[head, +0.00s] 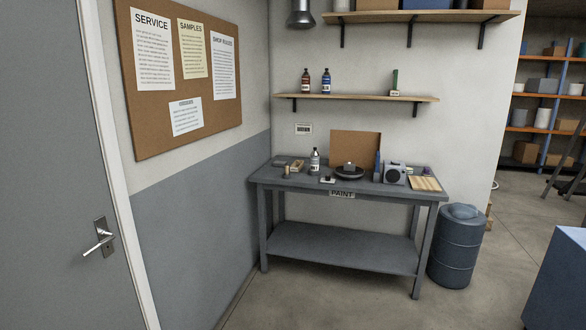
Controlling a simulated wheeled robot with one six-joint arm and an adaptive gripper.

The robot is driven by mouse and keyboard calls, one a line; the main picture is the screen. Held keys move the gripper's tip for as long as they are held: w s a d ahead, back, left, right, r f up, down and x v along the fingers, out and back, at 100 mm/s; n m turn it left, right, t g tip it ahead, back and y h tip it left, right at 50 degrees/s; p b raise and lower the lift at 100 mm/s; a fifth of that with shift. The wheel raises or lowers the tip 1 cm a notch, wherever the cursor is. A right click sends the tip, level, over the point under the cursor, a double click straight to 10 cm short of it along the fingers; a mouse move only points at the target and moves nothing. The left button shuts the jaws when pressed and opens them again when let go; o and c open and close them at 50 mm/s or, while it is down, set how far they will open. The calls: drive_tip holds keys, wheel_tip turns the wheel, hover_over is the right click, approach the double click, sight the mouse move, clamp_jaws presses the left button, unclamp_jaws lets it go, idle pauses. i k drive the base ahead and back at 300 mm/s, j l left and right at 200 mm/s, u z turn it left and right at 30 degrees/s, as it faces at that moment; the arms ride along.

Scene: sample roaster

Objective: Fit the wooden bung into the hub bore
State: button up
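A dark round disc (349,173) with a small grey block-like centre lies on the paint bench, in front of an upright brown board. It may hold the hub, but no bore can be made out at this distance. A small tan upright piece (286,172) stands near the bench's left end and may be the wooden bung; it is too small to be sure. My gripper is not in view.
Floor in front is clear.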

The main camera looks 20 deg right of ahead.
sight(348, 166)
drive_tip(key=i+l, duration=0.3)
drive_tip(key=i, duration=0.25)
drive_tip(key=i+l+z, duration=0.15)
drive_tip(key=i+l, duration=0.15)
drive_tip(key=i, duration=0.25)
drive_tip(key=i+l, duration=0.2)
drive_tip(key=i, duration=0.35)
drive_tip(key=i+l+z, duration=0.15)
drive_tip(key=i, duration=0.45)
drive_tip(key=i+l, duration=0.25)
drive_tip(key=i, duration=0.3)
drive_tip(key=l+z, duration=0.05)
